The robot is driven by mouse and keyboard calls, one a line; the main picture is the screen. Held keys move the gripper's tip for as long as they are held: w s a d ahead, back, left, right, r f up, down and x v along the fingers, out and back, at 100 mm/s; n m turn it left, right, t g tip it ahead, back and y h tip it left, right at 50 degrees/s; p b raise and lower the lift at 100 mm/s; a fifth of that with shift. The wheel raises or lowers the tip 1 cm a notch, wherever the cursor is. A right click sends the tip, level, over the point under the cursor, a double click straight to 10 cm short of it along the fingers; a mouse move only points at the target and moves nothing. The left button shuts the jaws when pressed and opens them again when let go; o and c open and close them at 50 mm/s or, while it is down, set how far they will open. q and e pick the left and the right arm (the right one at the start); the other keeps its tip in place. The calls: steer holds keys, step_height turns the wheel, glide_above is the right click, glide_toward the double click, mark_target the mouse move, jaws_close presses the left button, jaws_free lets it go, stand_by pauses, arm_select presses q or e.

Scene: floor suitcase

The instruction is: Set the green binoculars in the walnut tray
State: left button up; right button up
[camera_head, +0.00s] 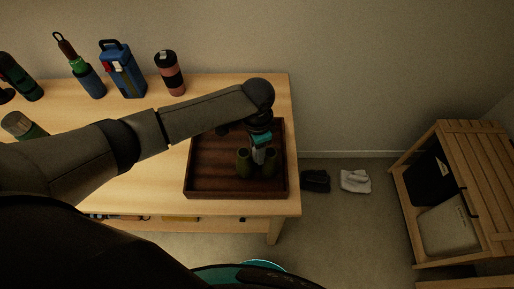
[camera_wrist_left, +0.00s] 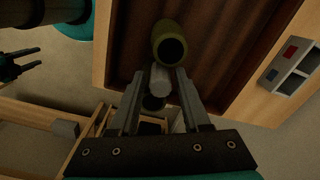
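The green binoculars (camera_head: 243,163) stand upright within the outline of the walnut tray (camera_head: 205,188) in the head view. In the left wrist view one olive barrel (camera_wrist_left: 168,32) shows against the dark tray floor (camera_wrist_left: 215,40). My left gripper (camera_head: 259,156) points down at the binoculars between the two barrels. Its fingers (camera_wrist_left: 160,80) lie on both sides of the grey middle part and appear shut on it. I cannot tell whether the binoculars' underside touches the tray floor. My right gripper (camera_wrist_left: 27,62) shows at the left wrist view's left edge, open and empty, away from the tray.
The tray sits at the right end of the wooden table (camera_head: 165,190). A red-black tumbler (camera_head: 170,73), a blue lantern-like box (camera_head: 122,70) and bottles (camera_head: 88,78) stand along the back.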

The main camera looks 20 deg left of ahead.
arm_select(q)
steer(key=shift+o, duration=0.8)
step_height(320, 180, up, 12)
steer(key=p, duration=0.2)
steer(key=shift+r, duration=0.15)
